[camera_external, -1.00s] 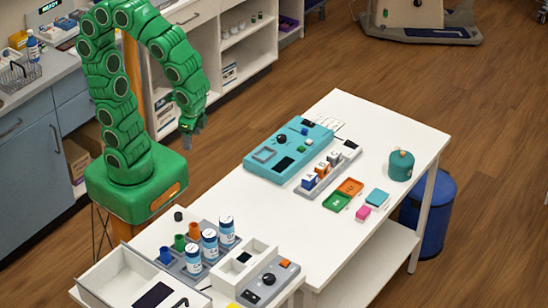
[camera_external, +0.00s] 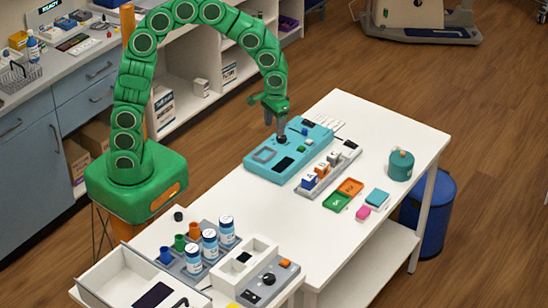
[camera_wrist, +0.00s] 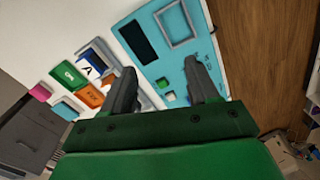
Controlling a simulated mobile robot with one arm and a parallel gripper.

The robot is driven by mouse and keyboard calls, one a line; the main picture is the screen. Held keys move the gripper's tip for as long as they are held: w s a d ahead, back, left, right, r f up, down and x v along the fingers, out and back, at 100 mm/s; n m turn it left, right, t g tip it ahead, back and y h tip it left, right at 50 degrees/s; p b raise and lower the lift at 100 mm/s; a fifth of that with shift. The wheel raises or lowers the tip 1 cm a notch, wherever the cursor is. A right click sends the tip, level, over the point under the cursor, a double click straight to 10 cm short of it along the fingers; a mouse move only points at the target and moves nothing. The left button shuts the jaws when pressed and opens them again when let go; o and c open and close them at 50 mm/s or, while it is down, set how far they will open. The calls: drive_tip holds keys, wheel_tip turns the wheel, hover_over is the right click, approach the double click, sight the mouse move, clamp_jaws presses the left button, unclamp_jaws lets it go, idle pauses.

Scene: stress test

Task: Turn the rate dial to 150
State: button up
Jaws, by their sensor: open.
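A teal panel (camera_external: 262,157) lies on the white table, with a black round dial (camera_external: 282,140), a dark display (camera_external: 284,164) and small buttons. The teal panel also shows in the wrist view (camera_wrist: 176,65), with its dark display (camera_wrist: 137,42); the dial is not clear there, perhaps behind the right finger. My gripper (camera_external: 282,133) points down, directly over the dial, its tips close to it; whether they touch cannot be told. Dial markings and display digits are unreadable.
A grey tray of labelled blocks (camera_external: 328,168), green and orange trays (camera_external: 349,187) and a teal canister (camera_external: 401,165) stand to the panel's right. A grey box with another black knob (camera_external: 268,279) and capped bottles (camera_external: 210,243) are at the front. The middle tabletop is clear.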

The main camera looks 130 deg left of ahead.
sight(282, 139)
drive_tip(key=s+a+f+n, duration=0.1)
drive_tip(key=a, duration=0.2)
drive_tip(key=s+a+f+n, duration=0.1)
drive_tip(key=a, duration=0.2)
drive_tip(key=s+a+f+n, duration=0.1)
drive_tip(key=s+a+f, duration=0.1)
drive_tip(key=a, duration=0.1)
drive_tip(key=shift+a, duration=0.2)
drive_tip(key=shift+s+a+f+n, duration=0.2)
drive_tip(key=shift+a+f+n, duration=0.1)
drive_tip(key=shift+a, duration=0.1)
drive_tip(key=shift+f, duration=3.75)
drive_tip(key=c, duration=1)
